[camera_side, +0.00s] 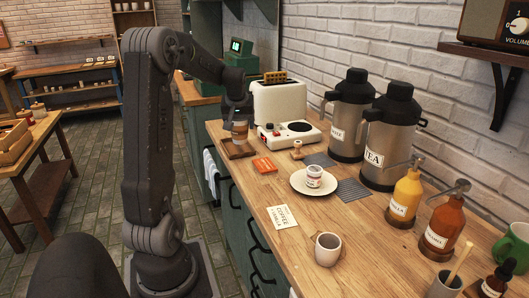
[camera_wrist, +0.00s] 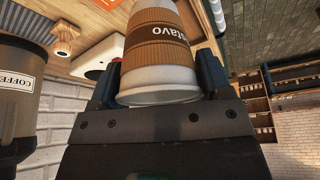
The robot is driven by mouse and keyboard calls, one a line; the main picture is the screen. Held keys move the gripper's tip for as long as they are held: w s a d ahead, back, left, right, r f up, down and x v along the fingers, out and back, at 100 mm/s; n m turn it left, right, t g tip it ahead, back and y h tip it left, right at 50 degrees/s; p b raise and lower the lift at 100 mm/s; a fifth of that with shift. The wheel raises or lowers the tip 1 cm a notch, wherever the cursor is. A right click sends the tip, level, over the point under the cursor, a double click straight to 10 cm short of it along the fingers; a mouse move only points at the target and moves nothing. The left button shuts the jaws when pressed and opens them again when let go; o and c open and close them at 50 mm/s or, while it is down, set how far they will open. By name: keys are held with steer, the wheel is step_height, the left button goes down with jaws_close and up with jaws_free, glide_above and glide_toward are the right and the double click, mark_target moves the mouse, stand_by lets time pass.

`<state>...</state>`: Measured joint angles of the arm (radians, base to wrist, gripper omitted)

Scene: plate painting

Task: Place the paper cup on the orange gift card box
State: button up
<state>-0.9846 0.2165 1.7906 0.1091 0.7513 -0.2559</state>
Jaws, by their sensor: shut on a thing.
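The paper cup (camera_side: 240,131), with a brown sleeve, is between the fingers of my gripper (camera_side: 238,112) at the far left part of the counter. In the wrist view the cup (camera_wrist: 158,45) fills the space between the two dark fingers of my gripper (camera_wrist: 158,82), and its sleeve reads "stavo" in part. My gripper is shut on it. The cup is at the small brown wooden tray (camera_side: 238,152); I cannot tell whether it touches it. The orange gift card box (camera_side: 264,165) lies flat on the counter just right and nearer; its top looks bare. Orange also shows in the wrist view (camera_wrist: 98,20).
A white machine (camera_side: 278,103) stands behind the box, with a wooden stamp (camera_side: 297,150) to its right. A white plate (camera_side: 300,184) holding a small labelled cup (camera_side: 314,176) lies nearer. Two steel dispensers (camera_side: 350,112) stand at the wall.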

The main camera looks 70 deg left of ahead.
steer(key=shift+w+d+f, duration=0.35)
steer(key=shift+w+f, duration=0.95)
steer(key=shift+f, duration=0.2)
steer(key=shift+w+d+f, duration=0.4)
steer(key=shift+w+f, duration=0.95)
steer(key=shift+f, duration=0.1)
steer(key=shift+w+d+f, duration=0.35)
steer(key=shift+w+f, duration=0.95)
steer(key=shift+f, duration=0.2)
steer(key=o, duration=0.9)
steer(key=shift+f, duration=0.15)
